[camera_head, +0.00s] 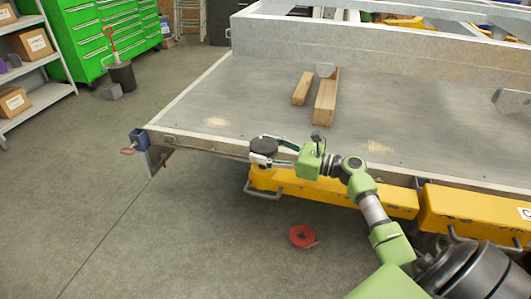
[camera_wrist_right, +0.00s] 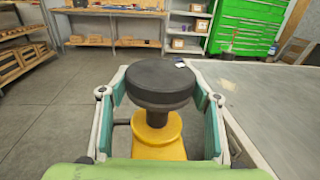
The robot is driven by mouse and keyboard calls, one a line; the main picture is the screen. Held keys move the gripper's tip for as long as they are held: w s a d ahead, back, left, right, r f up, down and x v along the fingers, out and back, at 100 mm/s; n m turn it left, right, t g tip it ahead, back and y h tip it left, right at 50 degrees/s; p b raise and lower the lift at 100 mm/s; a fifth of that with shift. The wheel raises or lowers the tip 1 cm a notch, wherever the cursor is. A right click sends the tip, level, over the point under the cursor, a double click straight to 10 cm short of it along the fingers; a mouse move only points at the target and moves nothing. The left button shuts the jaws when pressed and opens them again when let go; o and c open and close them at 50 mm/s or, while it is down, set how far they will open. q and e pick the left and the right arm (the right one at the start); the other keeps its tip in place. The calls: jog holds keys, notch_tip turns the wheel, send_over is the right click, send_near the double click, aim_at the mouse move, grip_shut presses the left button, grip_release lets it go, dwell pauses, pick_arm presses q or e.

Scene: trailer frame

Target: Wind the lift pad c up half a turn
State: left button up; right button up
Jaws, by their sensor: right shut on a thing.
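The lift pad (camera_head: 263,145) is a round black disc at the front edge of the trailer deck. In the right wrist view the pad (camera_wrist_right: 160,82) sits on a dark stem above a yellow collar (camera_wrist_right: 157,130). My right gripper (camera_head: 266,152) is shut around the pad's rim, with one teal finger on each side, as the wrist view (camera_wrist_right: 159,88) also shows. The yellow lift arm (camera_head: 345,199) runs under the deck edge. The lower stem is hidden in the head view. My left gripper is not in view.
The grey trailer deck (camera_head: 225,98) lies just behind the pad, with two wooden blocks (camera_head: 325,100) on it. A red coil (camera_head: 302,236) lies on the floor in front. A green tool cabinet (camera_head: 97,30) and a shelf (camera_head: 42,95) stand at the left. The left floor is mostly clear.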

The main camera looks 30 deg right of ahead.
jog(key=shift+a+f, duration=0.1)
jog(key=shift+f, duration=0.1)
jog(key=o, duration=1.1)
jog(key=shift+c, duration=0.2)
jog(key=shift+o, duration=0.3)
jog(key=shift+w, duration=0.1)
jog(key=v, duration=1.2)
